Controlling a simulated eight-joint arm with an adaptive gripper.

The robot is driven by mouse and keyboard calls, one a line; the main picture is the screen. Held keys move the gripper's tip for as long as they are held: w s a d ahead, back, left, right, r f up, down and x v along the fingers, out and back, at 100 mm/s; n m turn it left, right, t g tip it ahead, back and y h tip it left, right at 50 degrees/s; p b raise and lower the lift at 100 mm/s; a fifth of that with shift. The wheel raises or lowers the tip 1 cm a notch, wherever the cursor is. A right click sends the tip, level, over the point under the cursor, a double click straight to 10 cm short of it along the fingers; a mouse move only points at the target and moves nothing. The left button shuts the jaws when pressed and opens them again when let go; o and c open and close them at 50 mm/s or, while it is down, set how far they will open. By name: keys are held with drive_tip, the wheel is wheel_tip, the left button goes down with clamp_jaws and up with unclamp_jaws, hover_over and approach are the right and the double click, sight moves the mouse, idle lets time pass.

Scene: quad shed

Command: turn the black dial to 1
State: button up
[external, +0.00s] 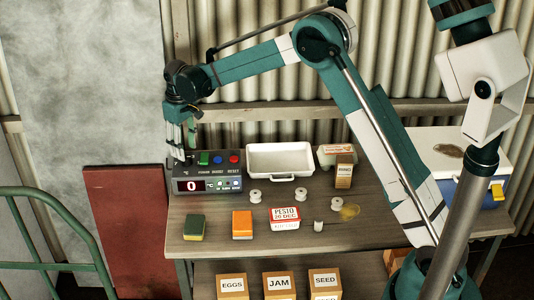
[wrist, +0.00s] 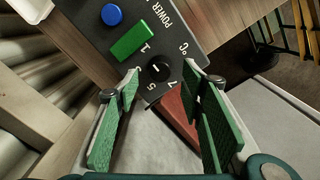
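The black dial (wrist: 158,68) shows in the wrist view on the dark control box, with a small light mark and printed numbers around it. The "1" is printed between the dial and a green switch (wrist: 132,41). My gripper (wrist: 160,72) is open, with its green-padded fingers on either side of the dial; contact cannot be told. In the external view the control box (external: 208,185) stands at the table's left end, its display (external: 192,185) reading 0. My gripper (external: 183,156) points down at the box's left end and hides the dial there.
A blue button (external: 218,159) and a red button (external: 233,159) sit right of the green switch. A corrugated wall (external: 270,100) stands behind.

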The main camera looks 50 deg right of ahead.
sight(189, 157)
wheel_tip(189, 157, up, 8)
drive_tip(key=shift+f, duration=0.2)
drive_tip(key=shift+p, duration=0.3)
drive_tip(key=shift+c, duration=0.2)
wheel_tip(189, 157, down, 3)
drive_tip(key=m+p, duration=0.1)
drive_tip(key=p, duration=0.3)
drive_tip(key=shift+p, duration=0.35)
drive_tip(key=shift+f, duration=0.1)
drive_tip(key=shift+f, duration=3.9)
drive_tip(key=c, duration=0.9)
